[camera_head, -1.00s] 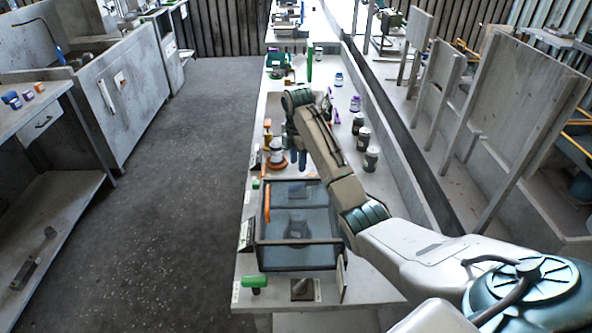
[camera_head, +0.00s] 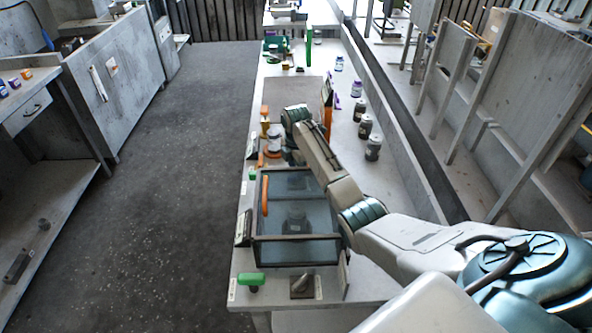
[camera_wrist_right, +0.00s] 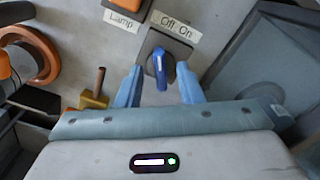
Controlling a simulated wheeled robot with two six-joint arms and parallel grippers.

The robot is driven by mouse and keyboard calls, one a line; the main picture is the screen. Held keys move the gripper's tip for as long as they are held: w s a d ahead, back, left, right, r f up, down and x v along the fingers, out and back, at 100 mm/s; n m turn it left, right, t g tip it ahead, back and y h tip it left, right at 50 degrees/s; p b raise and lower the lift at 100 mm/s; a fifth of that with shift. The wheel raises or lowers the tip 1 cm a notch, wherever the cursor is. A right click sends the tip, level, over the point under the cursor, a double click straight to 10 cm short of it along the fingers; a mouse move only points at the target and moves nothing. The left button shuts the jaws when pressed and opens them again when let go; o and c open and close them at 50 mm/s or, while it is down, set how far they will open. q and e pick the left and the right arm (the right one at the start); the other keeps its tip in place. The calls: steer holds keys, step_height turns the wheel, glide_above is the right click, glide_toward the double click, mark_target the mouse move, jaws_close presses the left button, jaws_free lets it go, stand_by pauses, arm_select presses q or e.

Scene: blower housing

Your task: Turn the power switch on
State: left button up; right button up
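The power switch (camera_wrist_right: 160,66) is a blue lever knob on a dark square plate in the right wrist view. A label reading "Off On" (camera_wrist_right: 173,25) lies beside it. The lever is roughly upright in the picture; I cannot tell which label it is set to. My right gripper (camera_wrist_right: 159,83) is open, with a blue finger on each side of the knob and a visible gap to it. In the head view my right gripper (camera_head: 291,155) is low over the bench behind the clear box, partly hidden by my arm, and the switch is hidden. My left gripper is not in view.
The dark-framed clear box (camera_head: 297,252) with an orange handle stands close to the gripper. An orange lamp (camera_wrist_right: 127,4) and brass part (camera_wrist_right: 95,99) are near the switch. Dark-lidded jars (camera_head: 373,147) line the bench's right side. The floor at left is clear.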

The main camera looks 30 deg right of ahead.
steer(key=shift+a+f, duration=0.1)
steer(key=shift+f, duration=0.6)
jaws_close()
